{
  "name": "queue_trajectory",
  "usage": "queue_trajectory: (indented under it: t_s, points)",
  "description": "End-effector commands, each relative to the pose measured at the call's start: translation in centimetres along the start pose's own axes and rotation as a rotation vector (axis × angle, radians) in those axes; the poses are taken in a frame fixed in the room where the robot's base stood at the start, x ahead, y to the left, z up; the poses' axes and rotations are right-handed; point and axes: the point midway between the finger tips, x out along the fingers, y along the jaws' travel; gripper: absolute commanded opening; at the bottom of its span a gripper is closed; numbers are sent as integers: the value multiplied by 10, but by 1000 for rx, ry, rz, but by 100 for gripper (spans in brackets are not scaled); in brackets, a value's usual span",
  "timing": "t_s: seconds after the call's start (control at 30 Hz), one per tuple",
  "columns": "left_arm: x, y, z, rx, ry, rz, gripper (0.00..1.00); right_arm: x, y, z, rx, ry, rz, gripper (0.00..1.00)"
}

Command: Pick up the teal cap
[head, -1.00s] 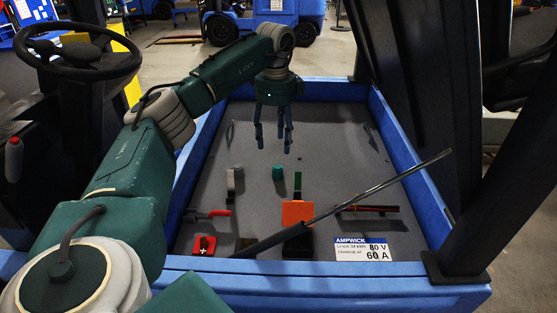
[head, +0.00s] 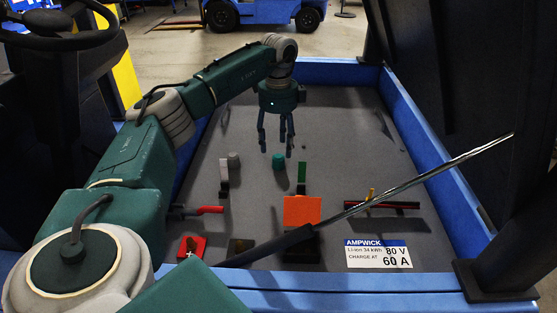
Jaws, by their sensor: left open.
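The small teal cap (head: 279,161) stands on the grey floor of the blue-walled bed, near its middle in the head view. My left gripper (head: 276,147) hangs above it, fingers pointing down and spread apart, with nothing between them. The fingertips appear just above the cap's top in the picture; I cannot tell the exact gap in height or depth. My right gripper is not in view.
A grey cylinder (head: 234,161) stands left of the cap and a green block (head: 301,171) to its right. In front are an orange panel (head: 302,210), a red-handled lever (head: 209,210), a red box (head: 191,247) and a long slanted bar (head: 428,178). The bed's back is clear.

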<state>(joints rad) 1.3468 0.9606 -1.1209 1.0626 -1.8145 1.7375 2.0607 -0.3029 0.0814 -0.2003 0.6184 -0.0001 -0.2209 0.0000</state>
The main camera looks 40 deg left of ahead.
Motion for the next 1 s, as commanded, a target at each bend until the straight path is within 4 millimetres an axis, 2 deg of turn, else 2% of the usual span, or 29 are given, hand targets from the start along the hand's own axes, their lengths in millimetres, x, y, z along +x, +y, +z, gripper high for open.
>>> queue_trajectory:
  t_s: [0.17, 0.5, 0.77, 0.83, 0.93, 0.97, 1.0]
  points:
    - [12, 0, 0, -1, 0, 1, 55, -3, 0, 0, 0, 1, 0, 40]
    - [57, -3, 0, -2, 0, 1, 55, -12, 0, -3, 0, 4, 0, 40]
    - [61, -4, 0, -1, 1, -1, 55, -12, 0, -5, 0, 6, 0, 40]
    - [61, -4, 0, -1, 1, -1, 45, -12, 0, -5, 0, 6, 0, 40]
    - [61, -4, 0, -1, 1, -1, 25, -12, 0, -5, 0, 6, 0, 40]
    - [61, -4, 0, -1, 1, -1, 20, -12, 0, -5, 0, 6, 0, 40]
    - [61, -4, -1, -1, 1, -1, 20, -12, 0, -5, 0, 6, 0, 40]
